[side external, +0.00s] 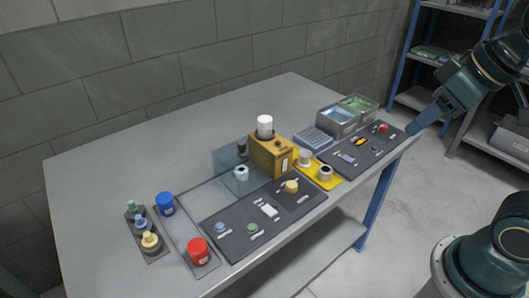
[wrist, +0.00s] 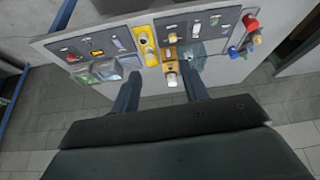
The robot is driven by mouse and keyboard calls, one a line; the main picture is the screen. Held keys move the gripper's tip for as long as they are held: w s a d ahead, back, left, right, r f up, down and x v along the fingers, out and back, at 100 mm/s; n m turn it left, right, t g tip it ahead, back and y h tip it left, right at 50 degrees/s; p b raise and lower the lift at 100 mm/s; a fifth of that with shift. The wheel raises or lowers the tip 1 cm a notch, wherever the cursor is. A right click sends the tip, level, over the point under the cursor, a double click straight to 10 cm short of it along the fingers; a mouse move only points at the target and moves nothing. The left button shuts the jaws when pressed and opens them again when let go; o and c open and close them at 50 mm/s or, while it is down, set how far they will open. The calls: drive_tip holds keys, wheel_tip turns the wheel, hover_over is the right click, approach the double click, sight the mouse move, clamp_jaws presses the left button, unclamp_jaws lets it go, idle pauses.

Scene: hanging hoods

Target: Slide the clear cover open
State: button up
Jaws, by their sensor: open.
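The clear cover (side external: 225,160) is a see-through bluish box on the table, left of an orange-brown block with a white cylinder on top. A white round part (side external: 241,174) and a dark part show through it or beside it; I cannot tell which. A thin pale outline runs on the table from the cover toward the left. In the wrist view the cover (wrist: 198,58) is small, beyond the right finger. My gripper (side external: 428,120) is open and empty, off the table's right end, far from the cover. In the wrist view its fingers (wrist: 160,73) stand wide apart.
The orange-brown block (side external: 268,155) stands close to the cover's right side. Dark panels with small controls (side external: 228,232) line the front edge. Red (side external: 198,251) and blue (side external: 165,204) cylinders stand at the left. Clear bins (side external: 338,120) stand at the right. The table's back is bare.

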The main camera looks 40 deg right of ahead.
drive_tip(key=w+a+r+n, duration=0.2)
drive_tip(key=w, duration=0.6)
drive_tip(key=n+g+y, duration=0.2)
drive_tip(key=n+y, duration=0.1)
drive_tip(key=n, duration=0.3)
hover_over(242, 142)
drive_tip(key=s+d, duration=0.4)
wheel_tip(242, 142, down, 10)
drive_tip(key=shift+w+d, duration=0.1)
drive_tip(key=shift+x, duration=6.85)
drive_tip(key=shift+c, duration=0.5)
clamp_jaws()
